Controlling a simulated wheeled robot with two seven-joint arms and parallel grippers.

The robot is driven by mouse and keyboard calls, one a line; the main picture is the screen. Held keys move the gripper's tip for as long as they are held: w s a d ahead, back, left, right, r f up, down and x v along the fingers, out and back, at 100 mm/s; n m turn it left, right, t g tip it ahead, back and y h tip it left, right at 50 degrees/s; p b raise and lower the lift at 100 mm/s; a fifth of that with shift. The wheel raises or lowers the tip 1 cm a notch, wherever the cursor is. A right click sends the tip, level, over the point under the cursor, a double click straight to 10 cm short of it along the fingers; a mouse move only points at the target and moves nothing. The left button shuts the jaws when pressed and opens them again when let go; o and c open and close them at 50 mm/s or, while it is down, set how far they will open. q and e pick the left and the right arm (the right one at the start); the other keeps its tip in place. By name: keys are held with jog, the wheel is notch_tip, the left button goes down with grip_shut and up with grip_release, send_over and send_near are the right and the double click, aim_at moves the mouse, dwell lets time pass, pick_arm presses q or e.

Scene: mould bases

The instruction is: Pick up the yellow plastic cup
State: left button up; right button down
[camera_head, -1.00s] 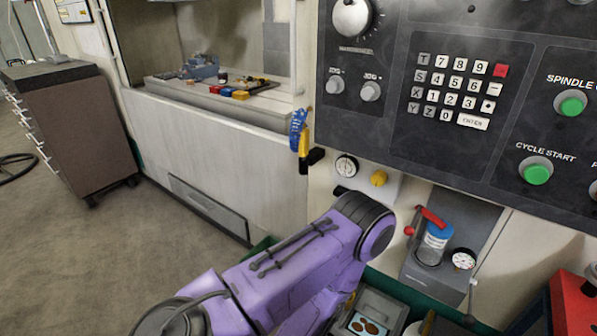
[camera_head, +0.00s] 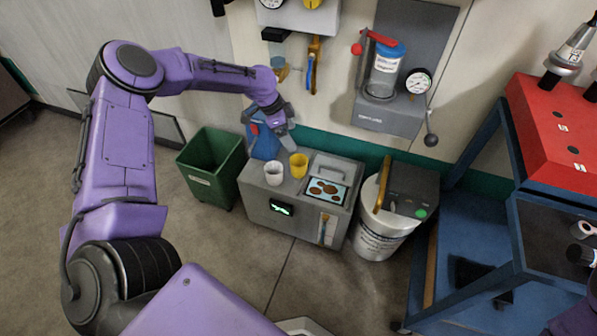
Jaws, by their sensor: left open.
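The yellow plastic cup (camera_head: 299,166) stands upright on top of a grey box-shaped unit (camera_head: 262,208), close to its back edge. A white cup (camera_head: 274,173) stands just left of it. My left arm reaches over from the left, and my left gripper (camera_head: 286,140) is open and empty. It points down a little above and behind the two cups, apart from the yellow one as far as I can tell. My right gripper does not show.
A tray with brown discs (camera_head: 327,190) lies right of the cups. A green bin (camera_head: 212,167) stands left of the unit, a white bucket (camera_head: 377,240) right. A blue bench (camera_head: 470,270) and red block (camera_head: 560,130) are further right. A blue-capped jar (camera_head: 385,72) hangs above.

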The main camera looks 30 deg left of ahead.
pick_arm(q)
jog(key=b, duration=0.2)
send_near(299, 161)
jog(key=shift+s+d+f, duration=0.2)
jog(key=shift+s+d, duration=0.15)
jog(key=shift+d, duration=0.2)
jog(key=shift+s+d+f, duration=0.2)
jog(key=shift+s+d, duration=0.1)
jog(key=shift+d, duration=0.25)
jog(key=b+x, duration=0.2)
jog(key=x, duration=0.4)
jog(key=shift+w+d+f, duration=0.15)
jog(key=shift+f, duration=0.15)
jog(key=shift+r, duration=0.1)
jog(key=c, duration=1)
jog(key=shift+r, duration=0.1)
